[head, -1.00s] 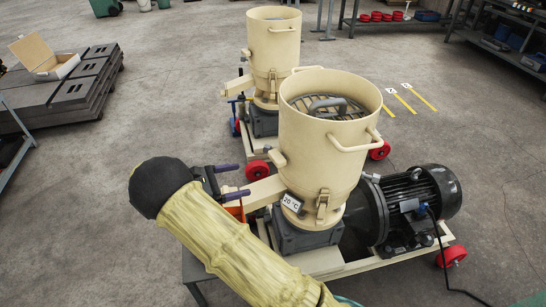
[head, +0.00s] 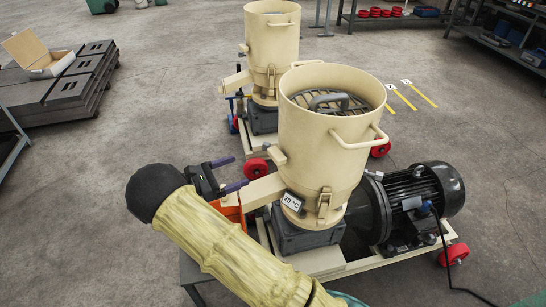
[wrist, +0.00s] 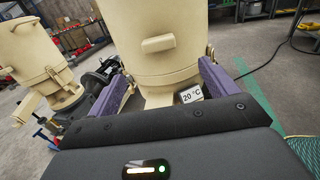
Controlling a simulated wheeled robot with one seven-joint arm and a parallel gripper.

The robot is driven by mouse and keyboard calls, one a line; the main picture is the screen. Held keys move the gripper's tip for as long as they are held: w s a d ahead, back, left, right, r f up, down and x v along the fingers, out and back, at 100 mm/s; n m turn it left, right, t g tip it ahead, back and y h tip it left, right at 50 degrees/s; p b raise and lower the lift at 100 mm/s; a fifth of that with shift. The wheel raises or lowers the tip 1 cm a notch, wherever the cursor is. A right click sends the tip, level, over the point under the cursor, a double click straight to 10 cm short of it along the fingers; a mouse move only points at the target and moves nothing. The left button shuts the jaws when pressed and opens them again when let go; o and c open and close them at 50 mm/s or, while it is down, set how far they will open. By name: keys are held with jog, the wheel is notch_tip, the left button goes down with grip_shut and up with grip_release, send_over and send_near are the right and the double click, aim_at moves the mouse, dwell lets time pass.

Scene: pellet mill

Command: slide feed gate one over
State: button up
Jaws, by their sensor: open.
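The near cream pellet mill (head: 322,140) stands in front of my gripper. A short cream tab (head: 277,155), perhaps its feed gate handle, sticks out from the lower left of the hopper. The tab also shows in the wrist view (wrist: 158,43), between and beyond my finger lines. My gripper (head: 231,173) is open and empty, left of the tab and apart from it, near the sloping chute (head: 262,190). In the wrist view the two purple fingers (wrist: 163,74) stand wide apart with the chute between them. I cannot tell which mill carries gate one.
A second cream mill (head: 272,50) stands behind. A black motor (head: 425,195) is to the right of the near mill. A 20 °C display (head: 292,202) sits below the hopper. An orange container (head: 230,208) is under the chute.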

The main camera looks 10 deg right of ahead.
aim_at(272, 157)
jog(key=x, duration=1.3)
jog(key=shift+w+d, duration=0.1)
jog(key=shift+w, duration=0.1)
jog(key=shift+c, duration=0.3)
jog(key=c, duration=1.3)
jog(key=p+v, duration=0.1)
jog(key=v, duration=0.2)
jog(key=shift+s+a, duration=0.15)
jog(key=shift+a, duration=0.25)
jog(key=shift+s+a, duration=0.1)
jog(key=shift+a, duration=0.2)
jog(key=shift+c, duration=0.2)
jog(key=o, duration=1.4)
jog(key=shift+a, duration=0.15)
jog(key=shift+d, duration=0.2)
